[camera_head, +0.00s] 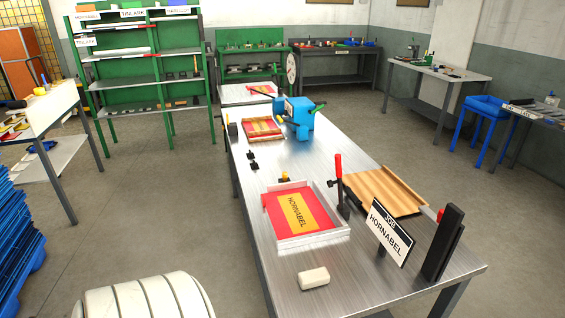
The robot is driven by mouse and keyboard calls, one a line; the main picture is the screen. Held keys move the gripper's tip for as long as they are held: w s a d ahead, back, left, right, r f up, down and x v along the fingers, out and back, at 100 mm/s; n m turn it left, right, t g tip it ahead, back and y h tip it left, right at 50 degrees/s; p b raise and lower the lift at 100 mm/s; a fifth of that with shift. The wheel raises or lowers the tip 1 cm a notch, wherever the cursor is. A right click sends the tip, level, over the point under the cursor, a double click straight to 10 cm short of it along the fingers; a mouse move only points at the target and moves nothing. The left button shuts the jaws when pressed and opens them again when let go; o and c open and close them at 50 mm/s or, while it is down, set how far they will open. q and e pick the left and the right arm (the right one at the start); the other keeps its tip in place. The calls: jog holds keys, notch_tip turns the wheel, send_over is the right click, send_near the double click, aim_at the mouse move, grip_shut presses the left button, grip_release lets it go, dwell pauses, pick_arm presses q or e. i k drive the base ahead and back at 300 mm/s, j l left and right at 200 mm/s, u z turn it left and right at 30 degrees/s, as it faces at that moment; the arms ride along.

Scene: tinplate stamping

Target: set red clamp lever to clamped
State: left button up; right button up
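The red clamp lever (338,166) stands upright on a dark toggle clamp (343,205) at the middle of the long metal table. The clamp is at the right edge of a light-framed tray (318,240), which holds a red and yellow HORNABEL sheet (296,212). Whether the clamp presses on the sheet or frame is too small to tell. Neither of my grippers is in view.
A ribbed wooden board (385,190), JOB HORNABEL sign (390,235) and black upright block (443,242) stand right of the tray. A pale block (313,278) lies in front. A blue machine (297,117) stands at the far end. The table's near left is clear.

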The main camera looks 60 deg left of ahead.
aim_at(338, 159)
jog(key=i+u, duration=0.2)
jog(key=u, duration=0.25)
jog(key=i+l+u, duration=0.15)
jog(key=u, duration=0.25)
jog(key=i+l+u, duration=0.15)
jog(key=u, duration=0.3)
jog(key=i+l+u, duration=0.1)
jog(key=l+u, duration=0.3)
jog(key=l+z, duration=0.2)
jog(key=l, duration=0.25)
jog(key=i+l+z, duration=0.2)
jog(key=l, duration=0.3)
jog(key=k, duration=0.1)
